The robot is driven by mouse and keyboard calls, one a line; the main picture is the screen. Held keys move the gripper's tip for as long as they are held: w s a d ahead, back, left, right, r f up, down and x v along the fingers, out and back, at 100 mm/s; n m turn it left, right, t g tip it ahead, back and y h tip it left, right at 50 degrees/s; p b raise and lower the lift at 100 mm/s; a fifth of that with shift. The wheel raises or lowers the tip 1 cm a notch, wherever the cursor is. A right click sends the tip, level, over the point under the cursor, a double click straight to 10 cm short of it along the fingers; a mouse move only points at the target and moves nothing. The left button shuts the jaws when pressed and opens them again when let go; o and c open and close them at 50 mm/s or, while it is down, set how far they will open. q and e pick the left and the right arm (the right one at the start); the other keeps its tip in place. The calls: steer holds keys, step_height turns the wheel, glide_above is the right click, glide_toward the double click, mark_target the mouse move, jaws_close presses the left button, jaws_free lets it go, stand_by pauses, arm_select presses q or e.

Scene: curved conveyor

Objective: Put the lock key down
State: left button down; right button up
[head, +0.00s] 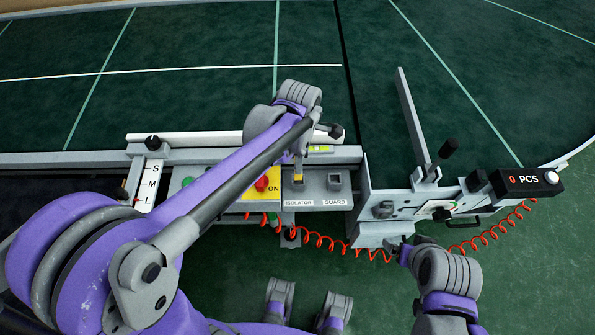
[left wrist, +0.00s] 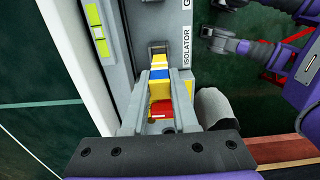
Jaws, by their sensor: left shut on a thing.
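The lock key (left wrist: 159,90), yellow with a blue band, is between the fingers of my left gripper (left wrist: 160,80) in the left wrist view. My left gripper is shut on it. In the head view the gripper (head: 298,172) points down over the ISOLATOR socket, and a little of the yellow key (head: 298,179) shows below it. The key is at the ISOLATOR socket; how deep it sits I cannot tell. The GUARD socket (head: 335,181) is just to the right. My right gripper (head: 400,248) is low by the guard's post; its jaws are unclear.
A red knob (head: 262,184) on a yellow plate and green buttons are left of the sockets. A hinged guard arm (head: 412,120), a PCS counter (head: 527,182) and a coiled red cable (head: 330,243) lie to the right. The green conveyor belt (head: 200,60) behind is empty.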

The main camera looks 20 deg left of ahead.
arm_select(q)
steer(key=shift+f+b, duration=0.3)
steer(key=shift+f, duration=2.25)
steer(key=shift+f, duration=0.1)
steer(key=c, duration=1.1)
jaws_free()
steer(key=shift+f, duration=0.1)
steer(key=shift+c, duration=0.2)
steer(key=o, duration=0.5)
steer(key=shift+c, duration=0.2)
